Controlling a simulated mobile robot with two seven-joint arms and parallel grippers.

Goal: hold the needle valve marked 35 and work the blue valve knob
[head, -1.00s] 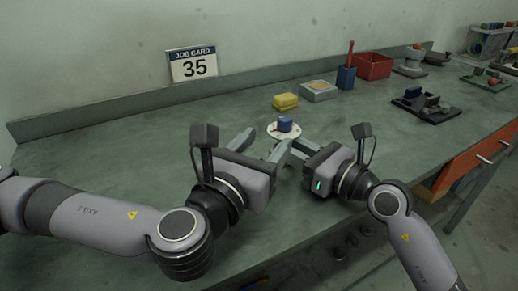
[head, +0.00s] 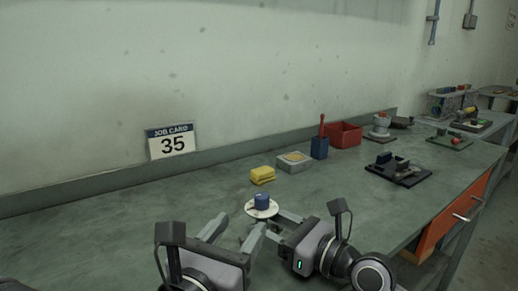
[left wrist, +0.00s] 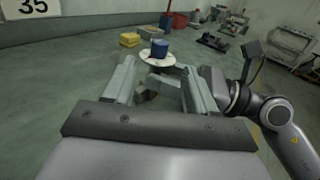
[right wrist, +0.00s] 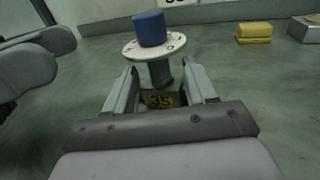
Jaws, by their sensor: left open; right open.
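The needle valve (right wrist: 162,75) stands upright on the bench, with a yellow 35 on its dark body in the right wrist view. A round white plate (head: 262,209) sits on top of it. The blue knob (head: 262,199) rises from the plate's middle. My right gripper (right wrist: 160,85) is open, its fingers to either side of the valve's stem and body below the plate; contact cannot be told. My left gripper (left wrist: 158,72) is open, pointing at the valve from the near left, with the valve beyond its fingertips. The job card (head: 171,141) reading 35 leans at the wall.
A yellow sponge (head: 262,175), a grey box (head: 294,162), a blue cup (head: 320,148) with a red tool and a red bin (head: 344,134) stand behind the valve. A black fixture (head: 398,171) lies to the right. The bench's left side is clear.

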